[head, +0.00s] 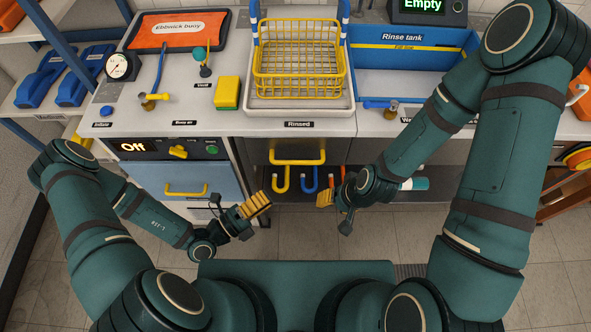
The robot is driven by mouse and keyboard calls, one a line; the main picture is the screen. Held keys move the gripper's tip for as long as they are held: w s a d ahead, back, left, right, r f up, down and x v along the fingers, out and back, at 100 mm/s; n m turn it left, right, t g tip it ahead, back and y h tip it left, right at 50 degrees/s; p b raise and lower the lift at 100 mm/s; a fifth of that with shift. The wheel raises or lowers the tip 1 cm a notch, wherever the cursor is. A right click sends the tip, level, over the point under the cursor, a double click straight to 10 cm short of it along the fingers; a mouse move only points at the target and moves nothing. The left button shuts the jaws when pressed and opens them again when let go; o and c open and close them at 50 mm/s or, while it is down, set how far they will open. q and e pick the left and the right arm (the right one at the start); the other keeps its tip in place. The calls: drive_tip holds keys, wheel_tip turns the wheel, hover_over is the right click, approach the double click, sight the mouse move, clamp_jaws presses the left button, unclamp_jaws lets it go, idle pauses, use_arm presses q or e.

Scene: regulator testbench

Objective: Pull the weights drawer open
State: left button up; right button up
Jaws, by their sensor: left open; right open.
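One is a blue-grey front (150,178) at left, with a yellow bar handle (186,192). My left gripper (258,206) is open and empty, right of the blue-grey front and below the dark one. My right gripper (326,198) is open and empty, below and right of the middle handle. Neither touches a handle.
Above, the counter holds a yellow wire basket (298,72), a blue rinse tank (400,75), a yellow block (227,93) and a gauge (121,66). A control panel (150,148) reads "Off". Floor between my grippers is clear.

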sight(295, 161)
use_arm(q)
drive_tip(key=w+d+n, duration=0.1)
drive_tip(key=w+d, duration=0.1)
drive_tip(key=w, duration=0.1)
drive_tip(key=w+d+t+y+b, duration=0.1)
drive_tip(key=w+d, duration=0.2)
drive_tip(key=w, duration=0.1)
drive_tip(key=w+d+r+n+t, duration=0.1)
drive_tip(key=w+d, duration=0.2)
drive_tip(key=shift+w+n+y, duration=0.3)
drive_tip(key=shift+w, duration=0.1)
clamp_jaws()
